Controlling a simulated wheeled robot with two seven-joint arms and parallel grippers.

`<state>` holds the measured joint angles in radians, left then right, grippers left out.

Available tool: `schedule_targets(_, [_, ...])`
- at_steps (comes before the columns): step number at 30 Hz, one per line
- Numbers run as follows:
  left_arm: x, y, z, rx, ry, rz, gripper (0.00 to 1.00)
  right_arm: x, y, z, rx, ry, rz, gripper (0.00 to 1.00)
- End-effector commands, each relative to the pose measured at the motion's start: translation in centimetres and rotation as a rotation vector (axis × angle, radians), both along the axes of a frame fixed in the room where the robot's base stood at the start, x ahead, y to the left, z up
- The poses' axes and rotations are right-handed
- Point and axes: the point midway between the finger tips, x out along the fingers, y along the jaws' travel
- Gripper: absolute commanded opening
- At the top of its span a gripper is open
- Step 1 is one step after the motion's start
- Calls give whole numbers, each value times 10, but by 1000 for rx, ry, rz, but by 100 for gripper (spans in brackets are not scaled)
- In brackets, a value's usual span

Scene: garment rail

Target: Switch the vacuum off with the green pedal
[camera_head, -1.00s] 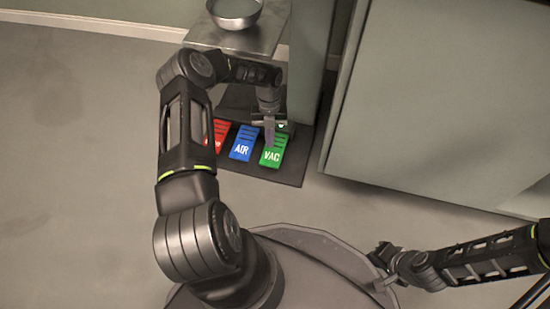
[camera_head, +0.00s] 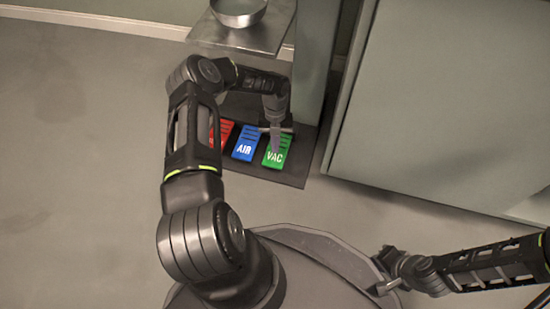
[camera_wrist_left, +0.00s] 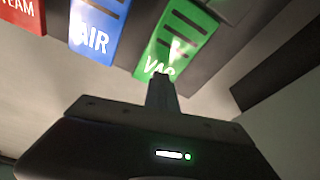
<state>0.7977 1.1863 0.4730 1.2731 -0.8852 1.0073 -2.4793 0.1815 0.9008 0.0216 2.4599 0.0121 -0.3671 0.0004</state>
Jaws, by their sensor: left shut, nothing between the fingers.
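The green pedal (camera_head: 276,155), marked VAC, is at the right end of a row of three pedals on a dark mat. It also shows at the top of the left wrist view (camera_wrist_left: 178,40). My left gripper (camera_head: 276,148) is shut and empty, pointing down over the green pedal. In the left wrist view its fingertips (camera_wrist_left: 161,80) overlap the pedal's lettered lower end; I cannot tell whether they touch it. My right gripper (camera_head: 381,270) is low at the right, away from the pedals; its jaws are too small to read.
The blue AIR pedal (camera_head: 245,146) is just left of the green one, and the red pedal (camera_head: 226,130) is partly behind my left arm. A metal shelf with a bowl (camera_head: 238,12) stands above. A large pale panel (camera_head: 440,110) is at the right. Floor at left is clear.

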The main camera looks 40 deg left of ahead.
Motion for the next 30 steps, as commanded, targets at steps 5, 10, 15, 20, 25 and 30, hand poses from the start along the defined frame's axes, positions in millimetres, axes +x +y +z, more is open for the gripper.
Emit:
schedule_targets(5, [-4,-2,-17,-1,3,1,0,1,0,-5,1,-1,0,0])
schedule_targets(10, [-6,-3,-21,-1,5,0,0,1,0,-5,1,-1,-1,0])
schedule_targets(15, [-6,-3,-21,-1,5,0,0,1,0,-5,1,-1,-1,0])
schedule_targets(20, [-7,-3,-22,-1,5,0,0,1,0,-5,1,-1,-1,0])
schedule_targets(25, [-7,-3,-34,-2,6,0,0,1,0,-5,1,-1,-1,0])
schedule_targets(30, [-7,-3,-41,-1,5,0,0,1,0,-5,1,-1,-1,0])
